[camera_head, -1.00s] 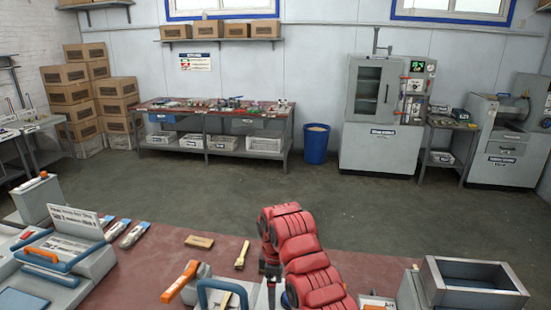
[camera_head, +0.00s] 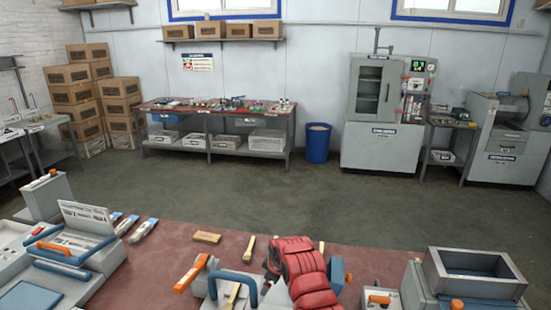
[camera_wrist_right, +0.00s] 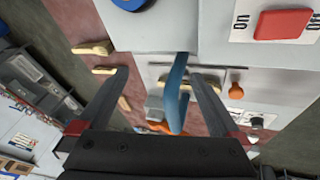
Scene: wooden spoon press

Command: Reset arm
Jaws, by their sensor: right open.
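My right arm, red-sleeved (camera_head: 298,268), reaches over the red-topped bench (camera_head: 180,262) in the head view; its gripper is mostly hidden there. In the right wrist view my right gripper (camera_wrist_right: 160,74) is open, with two dark fingers spread apart. A blue handle (camera_wrist_right: 175,92) shows between the fingers in the picture; it does not look gripped. In the head view a blue handle (camera_head: 235,280) and an orange lever (camera_head: 191,274) stand left of the arm. My left gripper is not in view.
A grey open-topped box (camera_head: 473,272) stands at the bench's right. A grey machine with a blue handle (camera_head: 72,254) stands at the left. Beyond the bench the floor (camera_head: 230,195) is clear up to the back table and a blue bin (camera_head: 317,143).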

